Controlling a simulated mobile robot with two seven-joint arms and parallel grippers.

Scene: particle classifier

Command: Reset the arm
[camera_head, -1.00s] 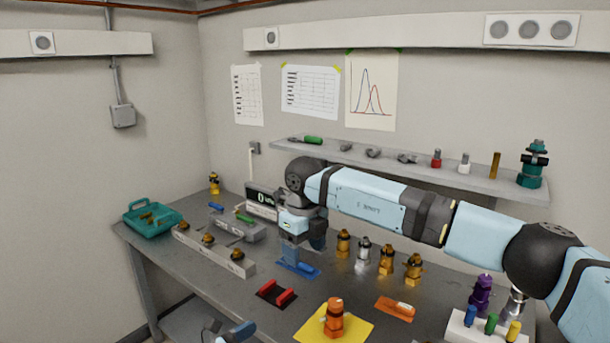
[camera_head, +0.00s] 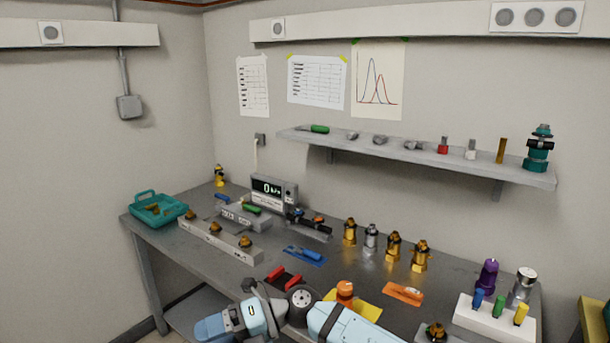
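My arm parts fill the bottom middle of the head view: a light-blue link, a dark round joint and a light-blue and grey wrist-like piece. They sit in front of the table's near edge and partly hide the orange-topped fitting (camera_head: 345,291) on its yellow mat (camera_head: 367,310). The dark piece at the upper left of this group overlaps the mat with red handles (camera_head: 285,279); I cannot tell if it touches. These parts overlap, so I cannot tell clearly which arm each belongs to. No fingertips can be made out, and no held object shows.
The grey table (camera_head: 200,262) carries a teal basket (camera_head: 158,208), a long block with brass parts (camera_head: 215,240), a display box (camera_head: 273,192), several brass fittings (camera_head: 393,247) and a white rack (camera_head: 492,317) at the right. A wall shelf (camera_head: 420,158) holds small tools.

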